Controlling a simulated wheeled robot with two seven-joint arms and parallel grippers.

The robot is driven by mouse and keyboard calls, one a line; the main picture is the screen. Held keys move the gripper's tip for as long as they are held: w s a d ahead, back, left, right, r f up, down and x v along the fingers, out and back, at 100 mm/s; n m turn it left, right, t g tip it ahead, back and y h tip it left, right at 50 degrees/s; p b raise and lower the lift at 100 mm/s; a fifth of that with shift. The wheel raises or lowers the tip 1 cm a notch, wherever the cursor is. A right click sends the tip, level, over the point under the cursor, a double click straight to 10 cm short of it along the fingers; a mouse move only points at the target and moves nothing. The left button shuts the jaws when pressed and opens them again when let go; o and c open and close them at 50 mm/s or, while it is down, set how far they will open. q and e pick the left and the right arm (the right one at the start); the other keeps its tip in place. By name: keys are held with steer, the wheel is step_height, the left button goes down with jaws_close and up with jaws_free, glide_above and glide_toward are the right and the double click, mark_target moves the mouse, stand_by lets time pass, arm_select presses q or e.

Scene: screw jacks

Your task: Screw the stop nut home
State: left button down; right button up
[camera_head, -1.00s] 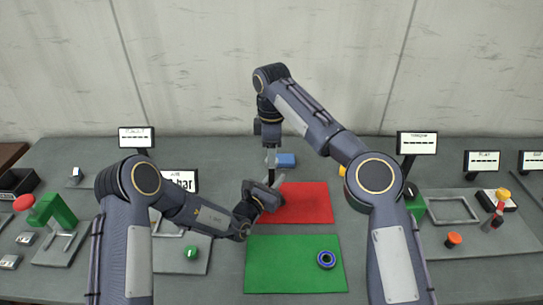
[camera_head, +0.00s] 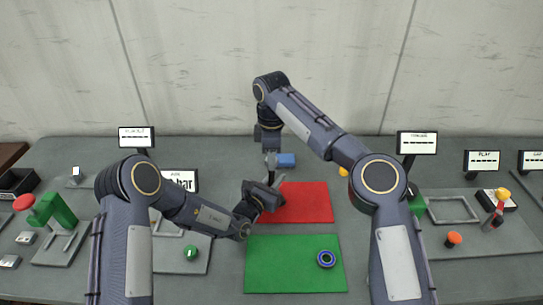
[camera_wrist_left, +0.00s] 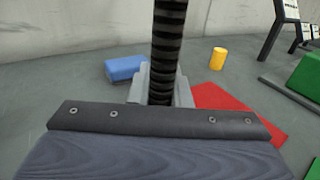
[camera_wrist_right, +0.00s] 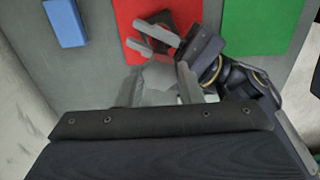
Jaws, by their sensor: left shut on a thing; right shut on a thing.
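A dark threaded rod (camera_wrist_left: 167,45) stands upright in the left wrist view, between the pale fingers of my left gripper (camera_head: 273,186), which is shut on it over the red mat (camera_head: 310,203). My right gripper (camera_head: 271,160) points down just above and behind the left one. In the right wrist view its fingers (camera_wrist_right: 168,90) are shut on a pale grey piece (camera_wrist_right: 160,75); I cannot tell whether this is the stop nut. The rod's top and any thread contact are hidden. A blue ring with a dark middle (camera_head: 326,259) lies on the green mat (camera_head: 280,275).
A blue block (camera_head: 286,160) lies behind the red mat, and a yellow cylinder (camera_wrist_left: 217,58) stands to its right. A green knob (camera_head: 191,252) is left of the green mat. Screw-jack stations and signs (camera_head: 417,143) stand on both sides. The front of the green mat is clear.

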steer(key=o, duration=1.2)
steer(key=shift+c, duration=0.2)
steer(key=shift+r, duration=3.75)
arm_select(q)
steer(key=c, duration=1.3)
jaws_free()
steer(key=shift+o, duration=0.2)
